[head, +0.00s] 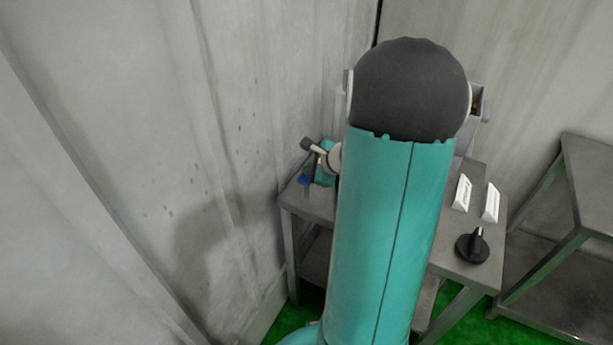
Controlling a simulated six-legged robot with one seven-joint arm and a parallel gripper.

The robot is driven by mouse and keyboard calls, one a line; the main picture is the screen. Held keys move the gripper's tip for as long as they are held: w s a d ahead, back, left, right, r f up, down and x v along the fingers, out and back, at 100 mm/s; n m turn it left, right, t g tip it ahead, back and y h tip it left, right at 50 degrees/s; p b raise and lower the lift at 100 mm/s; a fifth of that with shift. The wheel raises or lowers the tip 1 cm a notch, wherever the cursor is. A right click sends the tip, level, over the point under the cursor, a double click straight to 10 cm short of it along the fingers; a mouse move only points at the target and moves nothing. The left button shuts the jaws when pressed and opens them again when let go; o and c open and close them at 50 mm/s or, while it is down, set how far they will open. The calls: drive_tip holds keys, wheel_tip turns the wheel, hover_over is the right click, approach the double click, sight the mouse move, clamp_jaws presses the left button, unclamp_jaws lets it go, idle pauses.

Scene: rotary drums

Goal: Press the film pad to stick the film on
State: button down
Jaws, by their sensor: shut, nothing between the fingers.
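My teal arm with its dark rounded joint fills the middle of the head view and hides much of the table behind it. My gripper does not show. A black round-based piece with an upright handle (472,246) stands on the right front of the grey metal table (437,262). It may be the film pad, but I cannot tell for sure. Behind it, two white blocks with dark markings, a left one (462,193) and a right one (490,204), stand side by side. No film can be made out.
A small teal device with a crank (325,165) and a blue part (304,180) is at the table's left end. A grey machine (478,112) is partly hidden behind my arm. A second metal table (590,180) stands at right. A pale wall (200,150) borders the left.

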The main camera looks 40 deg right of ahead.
drive_tip(key=shift+f, duration=1.4)
idle(1.2)
drive_tip(key=shift+r, duration=1.6)
drive_tip(key=shift+r, duration=2.5)
